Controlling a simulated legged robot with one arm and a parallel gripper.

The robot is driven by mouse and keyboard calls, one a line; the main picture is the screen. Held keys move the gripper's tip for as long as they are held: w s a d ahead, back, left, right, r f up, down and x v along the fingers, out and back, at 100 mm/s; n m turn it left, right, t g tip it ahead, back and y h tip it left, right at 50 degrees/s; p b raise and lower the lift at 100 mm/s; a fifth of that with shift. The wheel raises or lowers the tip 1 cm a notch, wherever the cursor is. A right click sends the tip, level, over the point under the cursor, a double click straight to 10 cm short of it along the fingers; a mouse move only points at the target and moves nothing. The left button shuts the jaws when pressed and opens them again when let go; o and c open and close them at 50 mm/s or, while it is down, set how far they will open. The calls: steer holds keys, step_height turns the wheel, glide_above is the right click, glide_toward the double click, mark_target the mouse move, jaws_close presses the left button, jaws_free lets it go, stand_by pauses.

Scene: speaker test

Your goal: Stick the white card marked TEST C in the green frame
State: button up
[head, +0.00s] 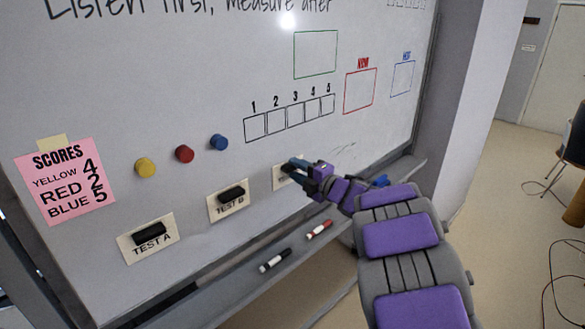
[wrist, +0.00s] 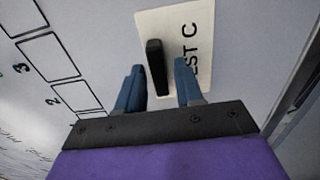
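The white TEST C card (wrist: 205,28) is on the whiteboard, with a black handle-like block (wrist: 156,66) on it. In the head view the card (head: 279,178) is partly hidden by my gripper (head: 292,168). In the wrist view my gripper (wrist: 160,82) has its two blue fingers apart, one on each side of the block's near end. I cannot tell whether they touch it. The green frame (head: 316,55) is an empty drawn outline higher on the board.
TEST A (head: 148,238) and TEST B (head: 228,200) cards are to the left. Numbered boxes (head: 290,118), a red frame (head: 360,91) and a blue frame (head: 402,78) are drawn above. Colored magnets (head: 184,153) and a pink scores note (head: 65,182) are left.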

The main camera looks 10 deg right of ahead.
steer(key=shift+a, duration=0.1)
steer(key=shift+d, duration=0.25)
steer(key=c, duration=0.3)
jaws_close()
stand_by(0.4)
